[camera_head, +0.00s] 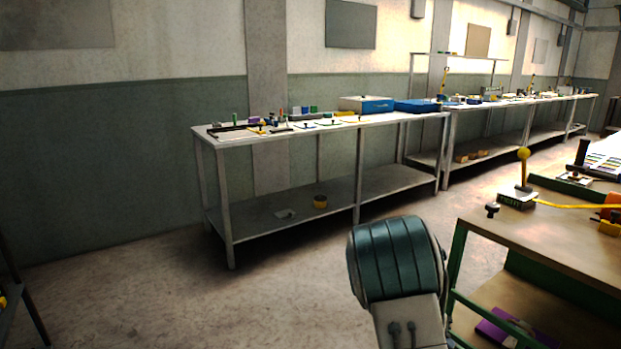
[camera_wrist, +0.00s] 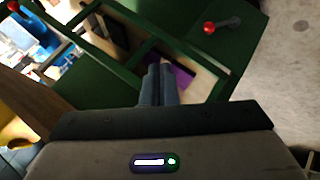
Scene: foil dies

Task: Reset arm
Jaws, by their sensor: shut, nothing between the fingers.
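My gripper (camera_wrist: 159,84) shows in the wrist view. Its two grey-blue fingers are together, with nothing between them. It is over a green-framed bench or cart, with a purple item (camera_wrist: 184,76) on a surface beyond the fingertips. In the head view part of my arm rises at the bottom centre, left of the wooden-topped bench (camera_head: 570,240). My gripper's fingers do not show in the head view.
A long grey workbench (camera_head: 285,133) with small tools and blue boxes (camera_head: 367,104) stands along the wall. The bench at right carries a yellow-knobbed device (camera_head: 521,180); a purple item (camera_head: 505,327) lies on its lower shelf. Floor between the benches is clear.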

